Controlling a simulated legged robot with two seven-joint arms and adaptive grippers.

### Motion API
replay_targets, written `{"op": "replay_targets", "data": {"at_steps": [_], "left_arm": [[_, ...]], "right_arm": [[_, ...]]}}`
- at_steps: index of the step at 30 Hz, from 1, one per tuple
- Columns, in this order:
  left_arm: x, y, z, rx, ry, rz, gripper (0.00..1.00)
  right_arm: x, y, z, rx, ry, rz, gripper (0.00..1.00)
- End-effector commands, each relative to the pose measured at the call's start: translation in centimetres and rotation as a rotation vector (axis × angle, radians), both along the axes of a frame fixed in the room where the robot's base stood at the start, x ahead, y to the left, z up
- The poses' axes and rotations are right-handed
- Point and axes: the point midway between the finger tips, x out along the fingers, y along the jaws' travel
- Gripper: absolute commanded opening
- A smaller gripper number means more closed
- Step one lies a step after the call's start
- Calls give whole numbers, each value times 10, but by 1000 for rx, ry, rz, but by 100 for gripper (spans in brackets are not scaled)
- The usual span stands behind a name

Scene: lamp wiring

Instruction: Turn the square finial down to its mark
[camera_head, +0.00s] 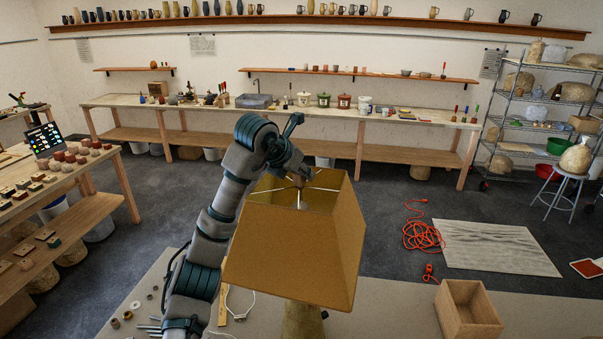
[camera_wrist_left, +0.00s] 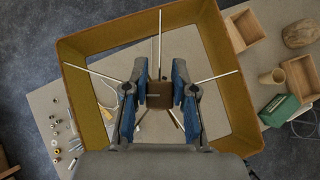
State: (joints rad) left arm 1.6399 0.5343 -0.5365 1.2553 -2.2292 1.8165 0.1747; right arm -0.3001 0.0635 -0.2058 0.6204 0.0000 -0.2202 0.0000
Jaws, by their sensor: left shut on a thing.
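The mustard lampshade (camera_head: 295,245) stands upright on its lamp base (camera_head: 303,320) at the front of the table. My left arm reaches over it from the left. My left gripper (camera_head: 300,179) points down into the shade's open top. In the left wrist view my left gripper (camera_wrist_left: 160,97) has its blue-padded fingers on either side of the brown square finial (camera_wrist_left: 159,94) and is shut on it. Thin metal spokes run from the middle to the shade's rim (camera_wrist_left: 76,85). The mark cannot be made out. My right gripper is in neither view.
An open wooden box (camera_head: 467,312) stands right of the lamp. The left wrist view also shows a tan cup (camera_wrist_left: 272,77) and a green box (camera_wrist_left: 280,110) on the right. Several small metal parts (camera_wrist_left: 58,130) lie on the table to the left. A white cord (camera_head: 238,310) lies beside the lamp.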

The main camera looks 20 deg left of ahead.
Motion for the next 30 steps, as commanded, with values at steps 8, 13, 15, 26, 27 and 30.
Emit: {"op": "replay_targets", "data": {"at_steps": [8,13,15,26,27,30], "left_arm": [[0,1,-6,8,17,240,0],[0,4,-7,3,18,316,0],[0,5,-7,1,18,317,0],[0,3,-5,1,14,314,52],[-1,2,-5,2,13,313,52],[-1,1,-4,2,11,312,52]], "right_arm": [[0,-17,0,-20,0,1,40],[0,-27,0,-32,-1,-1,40],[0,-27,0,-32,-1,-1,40],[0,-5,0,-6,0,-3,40],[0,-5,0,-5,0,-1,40],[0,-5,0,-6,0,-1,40]]}}
